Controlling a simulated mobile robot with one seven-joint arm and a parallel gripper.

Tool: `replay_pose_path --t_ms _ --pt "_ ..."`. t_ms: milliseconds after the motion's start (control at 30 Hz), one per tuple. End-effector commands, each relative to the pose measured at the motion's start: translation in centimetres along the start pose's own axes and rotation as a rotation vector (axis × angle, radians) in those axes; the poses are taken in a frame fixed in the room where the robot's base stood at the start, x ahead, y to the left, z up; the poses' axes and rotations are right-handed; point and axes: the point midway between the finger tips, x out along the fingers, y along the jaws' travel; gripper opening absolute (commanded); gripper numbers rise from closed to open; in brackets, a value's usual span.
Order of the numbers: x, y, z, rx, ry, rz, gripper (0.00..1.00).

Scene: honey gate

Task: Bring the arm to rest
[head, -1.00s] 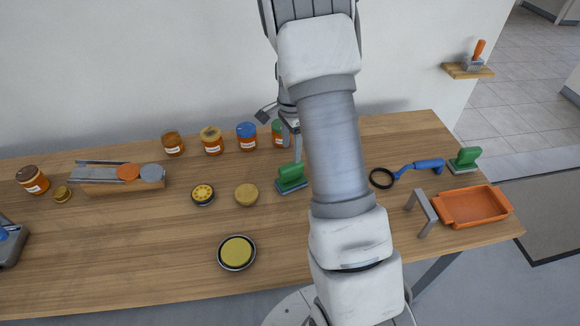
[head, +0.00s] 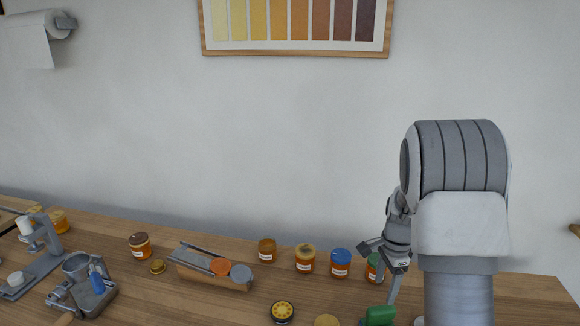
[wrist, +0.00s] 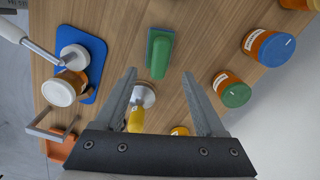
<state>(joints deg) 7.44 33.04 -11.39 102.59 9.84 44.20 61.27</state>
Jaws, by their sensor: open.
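My gripper (head: 393,283) hangs over the back right part of the bench, in front of the jar with the green lid (head: 375,267). In the wrist view its two fingers (wrist: 160,77) are spread apart with nothing held. Below and beyond them lies a green-handled tool (wrist: 160,54). A round whitish piece with a yellow part (wrist: 143,96) shows between the fingers, apparently lower on the bench. My raised arm covers the right side of the head view.
Jars with a blue lid (head: 340,262) and yellowish lid (head: 305,258) stand close to the gripper's left.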

Motion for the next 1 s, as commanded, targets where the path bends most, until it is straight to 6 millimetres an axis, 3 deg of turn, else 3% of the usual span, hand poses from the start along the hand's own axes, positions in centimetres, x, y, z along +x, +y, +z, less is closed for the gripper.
replay_pose_path --t_ms 200,500,700,1000 --pt "-6.6 1.5 3.0 -0.211 0.003 -0.079 0.72" --pt "-14.0 5.6 7.3 -0.530 0.039 -0.179 0.72" --pt "-17.8 9.2 9.8 -0.745 0.087 -0.237 0.72" --pt "-21.3 15.2 12.9 -1.064 0.192 -0.306 0.72"
